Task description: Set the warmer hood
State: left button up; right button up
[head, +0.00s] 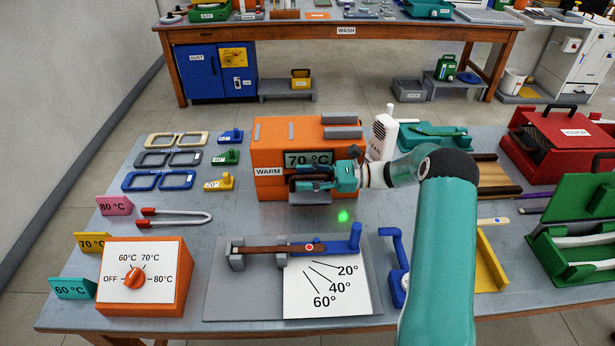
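The warmer is an orange box (270,155) labelled WARM at the middle of the table, with grey pieces on its top and a dark display (309,158) reading 70 °C. My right gripper (312,179) is at its front face, just below the display, pointing left. Its teal fingers seem a little apart over a dark part of the front. The gripper hides that part, so I cannot tell whether it holds anything. The orange control box (180,285) at front left has a dial (134,277) marked OFF, 60, 70 and 80 °C. My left gripper is out of view.
A bending board (230,300) with a brown temple arm (265,249) lies in front of the warmer. Eyeglass frames (168,158) and coloured clips stand left. A white device (383,135) stands close right of the warmer. Red and green boxes fill the right side.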

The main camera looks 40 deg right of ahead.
jog(key=shift+s+d, duration=0.2)
jog(key=shift+d, duration=0.1)
jog(key=v, duration=1.1)
jog(key=shift+s+d, duration=0.1)
